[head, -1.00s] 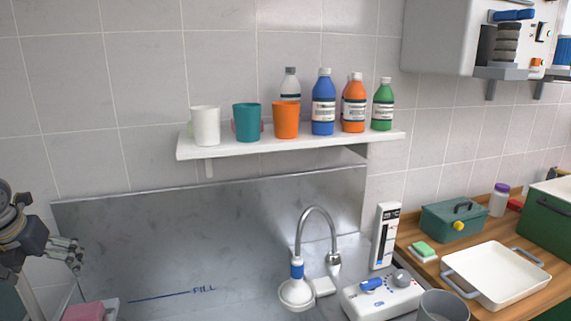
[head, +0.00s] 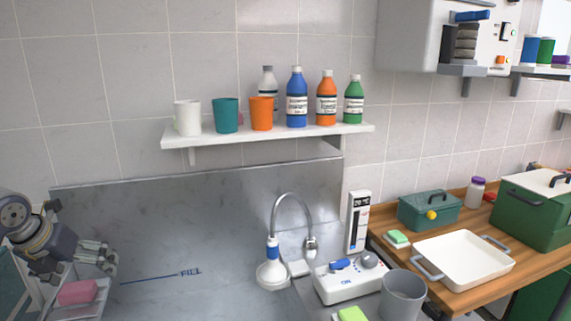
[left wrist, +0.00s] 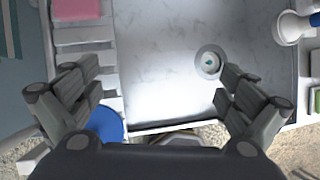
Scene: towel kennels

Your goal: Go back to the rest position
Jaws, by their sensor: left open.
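My left gripper (head: 101,257) is at the left edge of the head view, above a rack that holds a pink block (head: 78,292). It is open with nothing between its fingers. In the left wrist view its two fingers (left wrist: 160,98) stand wide apart over the steel basin (left wrist: 160,60). The basin has a round drain (left wrist: 209,63), and a blue round thing (left wrist: 98,125) lies partly behind the left finger. My right gripper is not in view.
A shelf (head: 265,135) with cups and bottles hangs on the tiled wall. A shower head (head: 272,273) on a curved tap, a control box (head: 347,281) and a grey bin (head: 402,297) stand right of the basin. A white tray (head: 463,260) sits on the wooden counter.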

